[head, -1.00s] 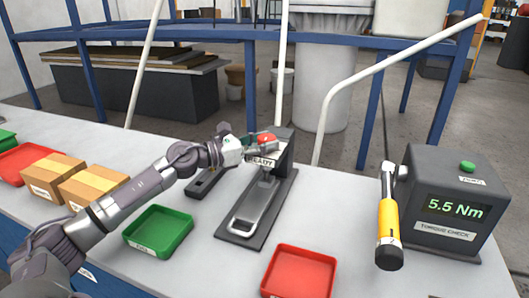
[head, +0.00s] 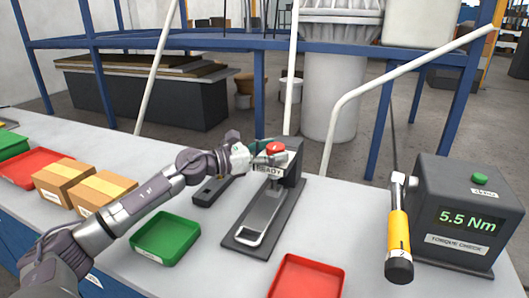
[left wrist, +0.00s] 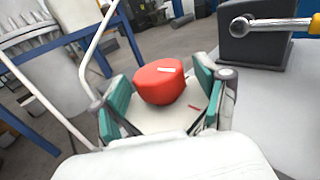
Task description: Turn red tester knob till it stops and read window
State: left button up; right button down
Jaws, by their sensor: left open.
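The red knob (head: 275,148) sits on top of the dark tester (head: 290,165) near the middle of the table in the head view. My left gripper (head: 262,152) is at the knob from its left side. In the left wrist view the knob (left wrist: 160,82) lies between the two spread teal fingers of my left gripper (left wrist: 160,100), with gaps on both sides. A white mark shows on the knob. My right gripper is not in view.
A torque checker (head: 465,215) showing 5.5 Nm stands at the right, with a yellow-handled wrench (head: 398,235) at its left. A green tray (head: 165,237), a red tray (head: 306,278) and cardboard boxes (head: 85,188) are also on the table. A white rail (head: 345,100) rises behind.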

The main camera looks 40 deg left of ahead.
pick_arm(q)
jog(key=shift+s+a+f, duration=0.1)
jog(key=shift+s+a, duration=0.2)
jog(key=shift+s, duration=0.2)
jog(key=v, duration=1)
jog(key=shift+s+a, duration=0.2)
jog(key=shift+s, duration=0.1)
jog(key=p+x, duration=0.7)
jog(key=x, duration=0.4)
jog(key=shift+w+d, duration=0.3)
jog(key=shift+w, duration=0.15)
